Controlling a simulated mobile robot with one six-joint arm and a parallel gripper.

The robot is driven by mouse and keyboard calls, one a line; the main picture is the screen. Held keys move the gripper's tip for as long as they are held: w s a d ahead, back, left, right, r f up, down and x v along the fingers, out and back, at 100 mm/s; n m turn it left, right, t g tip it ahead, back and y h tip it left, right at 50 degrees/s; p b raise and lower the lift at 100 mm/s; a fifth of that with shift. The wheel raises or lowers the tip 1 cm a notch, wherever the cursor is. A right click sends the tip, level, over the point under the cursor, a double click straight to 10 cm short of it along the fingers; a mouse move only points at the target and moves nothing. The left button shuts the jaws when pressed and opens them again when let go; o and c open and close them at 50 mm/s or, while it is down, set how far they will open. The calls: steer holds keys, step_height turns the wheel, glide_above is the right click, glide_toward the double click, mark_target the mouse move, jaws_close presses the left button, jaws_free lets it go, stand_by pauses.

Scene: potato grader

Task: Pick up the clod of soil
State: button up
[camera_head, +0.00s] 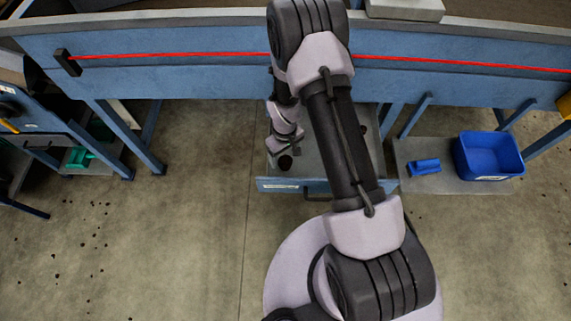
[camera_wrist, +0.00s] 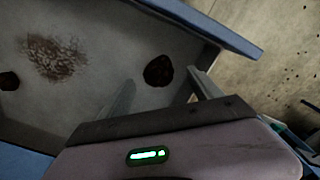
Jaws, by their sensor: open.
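A dark brown, rough lump, which looks like the clod of soil (camera_wrist: 158,71), lies on the grey floor of an open drawer (camera_wrist: 108,45). In the head view the clod (camera_head: 285,162) shows near the drawer's front left corner, just past my gripper (camera_head: 283,147). In the wrist view my gripper (camera_wrist: 160,77) is open, with one finger to the left of the clod and one to the right. The fingers look clear of its sides; how high they are above the floor I cannot tell.
A second dark lump (camera_wrist: 9,81) and a patch of brown crumbs (camera_wrist: 52,57) lie in the drawer. The drawer's blue front wall (camera_wrist: 205,22) is close to the clod. A blue bin (camera_head: 488,156) and a blue object (camera_head: 424,167) stand on a low shelf to the right.

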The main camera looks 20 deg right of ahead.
mark_target(286, 160)
step_height(286, 160, down, 4)
steer(key=shift+d+f+b, duration=0.15)
steer(key=shift+f+b, duration=0.05)
steer(key=shift+b, duration=0.7)
steer(key=shift+r, duration=0.15)
steer(key=shift+c, duration=0.4)
